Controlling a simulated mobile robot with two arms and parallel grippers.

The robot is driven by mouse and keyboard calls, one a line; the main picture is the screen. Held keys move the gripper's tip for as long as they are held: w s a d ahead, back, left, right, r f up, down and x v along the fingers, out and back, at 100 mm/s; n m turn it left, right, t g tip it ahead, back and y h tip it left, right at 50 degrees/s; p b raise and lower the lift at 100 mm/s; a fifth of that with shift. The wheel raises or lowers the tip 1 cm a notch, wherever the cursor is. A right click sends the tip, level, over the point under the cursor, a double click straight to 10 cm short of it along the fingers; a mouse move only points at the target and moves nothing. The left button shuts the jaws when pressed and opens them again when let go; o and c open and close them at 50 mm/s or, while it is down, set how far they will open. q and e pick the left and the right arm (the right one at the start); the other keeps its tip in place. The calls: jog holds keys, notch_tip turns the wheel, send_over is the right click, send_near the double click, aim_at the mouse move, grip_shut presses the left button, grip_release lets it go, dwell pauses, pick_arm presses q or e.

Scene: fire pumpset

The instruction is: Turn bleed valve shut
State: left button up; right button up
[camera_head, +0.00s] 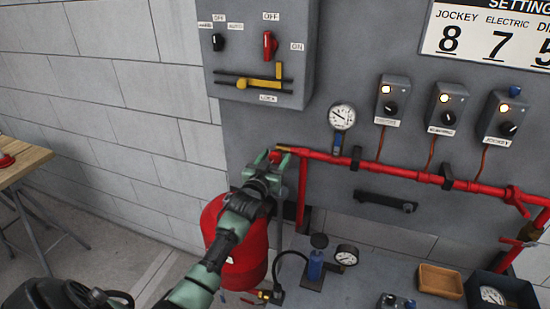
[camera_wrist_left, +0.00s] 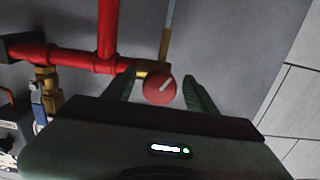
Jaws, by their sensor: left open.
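The bleed valve's red round knob (camera_wrist_left: 159,86), with a pale line across its face, sits at the brass end of the red pipe in the left wrist view. In the head view a little of the red knob (camera_head: 274,156) shows at the pipe's left end, mostly hidden by my gripper. My left gripper (camera_head: 279,159) is open at the knob. In the left wrist view its two fingers (camera_wrist_left: 160,92) stand on either side of the knob, with gaps visible. I cannot tell how deep the fingers reach. My right gripper is not in view.
The red pipe (camera_head: 397,171) runs along the grey panel, with a gauge (camera_head: 341,117) above it. A grey switch box (camera_head: 258,52) hangs above my gripper. A wooden table (camera_head: 22,161) is at far left.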

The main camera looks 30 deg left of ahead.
pick_arm(q)
grip_shut()
